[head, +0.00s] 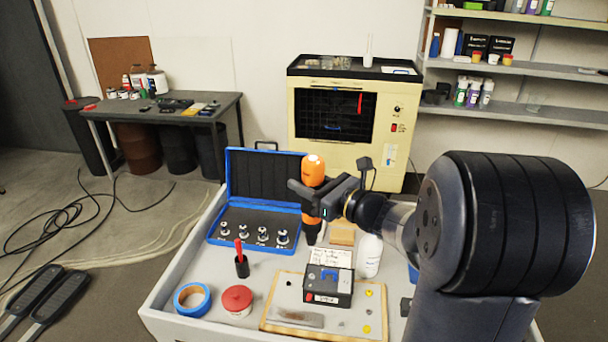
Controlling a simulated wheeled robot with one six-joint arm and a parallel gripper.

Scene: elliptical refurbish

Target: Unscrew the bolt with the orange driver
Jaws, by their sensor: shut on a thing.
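The orange driver (313,170) is held upright in my gripper (308,190), which is shut around its body. Its black lower end (312,228) points down over the workbench cart, behind a small black box unit (328,285) with a blue part on top. The unit sits on a wooden-edged board (275,318). The driver's tip appears above or behind the paper card; I cannot tell if it touches anything. The bolt cannot be made out at this size.
An open blue case (228,228) with several sockets lies at the cart's back left. A black cup with a red tool (242,266), blue tape roll (192,298), red-lidded jar (237,300) and white bottle (369,256) surround the board.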

